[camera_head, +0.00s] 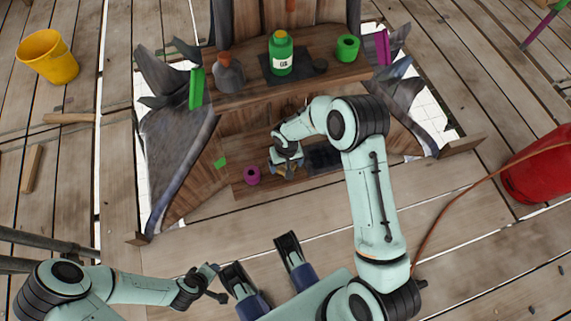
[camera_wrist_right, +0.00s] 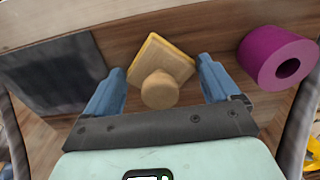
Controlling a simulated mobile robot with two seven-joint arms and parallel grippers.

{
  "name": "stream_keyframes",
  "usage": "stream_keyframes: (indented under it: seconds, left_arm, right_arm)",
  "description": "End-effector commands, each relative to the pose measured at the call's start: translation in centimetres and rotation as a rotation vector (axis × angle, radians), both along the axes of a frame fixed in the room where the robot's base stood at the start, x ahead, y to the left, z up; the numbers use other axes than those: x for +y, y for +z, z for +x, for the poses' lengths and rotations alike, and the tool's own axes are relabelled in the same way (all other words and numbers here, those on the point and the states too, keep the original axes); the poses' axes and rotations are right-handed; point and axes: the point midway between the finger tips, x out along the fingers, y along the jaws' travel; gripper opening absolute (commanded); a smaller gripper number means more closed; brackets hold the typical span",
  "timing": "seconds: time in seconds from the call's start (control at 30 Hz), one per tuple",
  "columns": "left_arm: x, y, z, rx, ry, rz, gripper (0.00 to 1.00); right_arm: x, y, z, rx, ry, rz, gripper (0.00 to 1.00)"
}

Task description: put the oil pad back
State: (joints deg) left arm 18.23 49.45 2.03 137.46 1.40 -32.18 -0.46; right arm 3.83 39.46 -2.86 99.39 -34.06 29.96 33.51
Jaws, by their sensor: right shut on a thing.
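The oil pad, a tan square block with a round knob (camera_wrist_right: 160,72), sits between the fingers of my right gripper (camera_wrist_right: 161,64) in the wrist view. The gripper is shut on it, low over the lower wooden shelf (camera_head: 240,190); I cannot tell whether the pad touches the wood. In the head view my right gripper (camera_head: 286,166) mostly hides the pad. A dark square patch (camera_head: 322,158) lies on the shelf to its right; it also shows at left in the wrist view (camera_wrist_right: 50,75). My left gripper (camera_head: 207,284) is at lower left, away from the shelves, its jaws unclear.
A magenta ring (camera_head: 252,175) stands close beside my right gripper. On the upper shelf are a green oil bottle (camera_head: 281,54), a grey flask (camera_head: 229,76) and a green ring (camera_head: 347,48). A yellow bucket (camera_head: 48,57) and red container (camera_head: 540,165) stand on the planks.

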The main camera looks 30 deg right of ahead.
Motion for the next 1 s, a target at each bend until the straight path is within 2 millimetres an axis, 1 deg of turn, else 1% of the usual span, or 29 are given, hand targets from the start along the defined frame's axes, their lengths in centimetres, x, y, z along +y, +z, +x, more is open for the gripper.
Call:
stream_keyframes:
  seconds: [0.03,0.27,0.47,0.5,0.53,0.73,0.83,0.93,1.0]
  left_arm:
    - [0.1,-0.2,0.2,-0.006,0.003,0.003,0.43]
    - [0.1,-0.1,0.2,-0.006,0.003,0.002,0.43]
    - [0.3,-0.5,0.6,-0.014,0.006,0.007,0.43]
    - [0.3,-0.5,0.6,-0.017,0.006,0.008,0.43]
    - [0.3,-0.4,0.6,-0.016,0.006,0.008,0.43]
    - [0.3,-0.4,0.6,-0.015,0.006,0.007,0.43]
    - [0.2,-0.1,0.4,-0.01,0.004,0.005,0.43]
    - [-0.1,0.3,-0.2,0.003,-0.002,-0.002,0.43]
    - [-0.3,0.6,-0.6,0.015,-0.007,-0.008,0.43]
  right_arm:
    - [0.0,-0.6,0.0,0.001,0.0,0.0,0.65]
    - [0.0,-0.5,0.0,-0.001,0.0,0.0,0.65]
    - [0.0,-1.0,0.0,0.0,0.0,0.0,0.65]
    - [0.0,-1.0,0.0,0.0,0.0,0.0,0.92]
    - [0.0,-0.9,0.0,0.0,0.0,0.0,1.0]
    - [0.0,-0.9,0.0,0.0,0.0,0.0,1.0]
    - [0.0,-0.6,0.0,-0.001,0.0,0.0,1.0]
    - [0.0,0.6,0.1,-0.004,0.0,0.0,1.0]
    - [0.0,1.9,0.1,-0.005,-0.001,0.001,1.0]
